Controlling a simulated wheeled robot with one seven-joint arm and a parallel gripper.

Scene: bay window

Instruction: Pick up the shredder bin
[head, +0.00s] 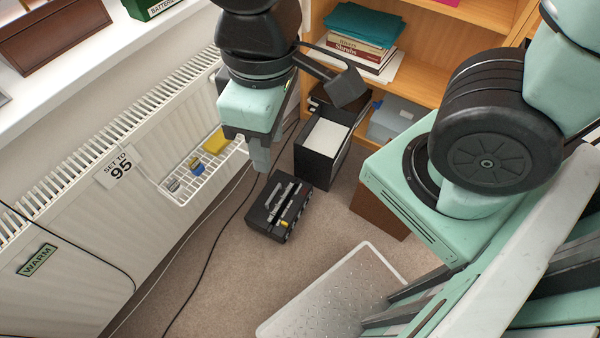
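The likely shredder bin is a black, open-topped box (313,165) with whitish contents (324,140). It stands upright on the carpet in front of the wooden shelf unit. My gripper (262,158) hangs from the top of the head view, pointing down, to the left of the bin and apart from it. Its fingers overlap in this view, so I cannot tell whether they are open. I see nothing held in them. The bin's far upper side is partly hidden behind a dark part of my arm.
A black case with tools on top (280,208) lies on the carpet below the bin. A white radiator (95,215) with a wire rack (200,178) runs along the left. Cables trail beside it.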

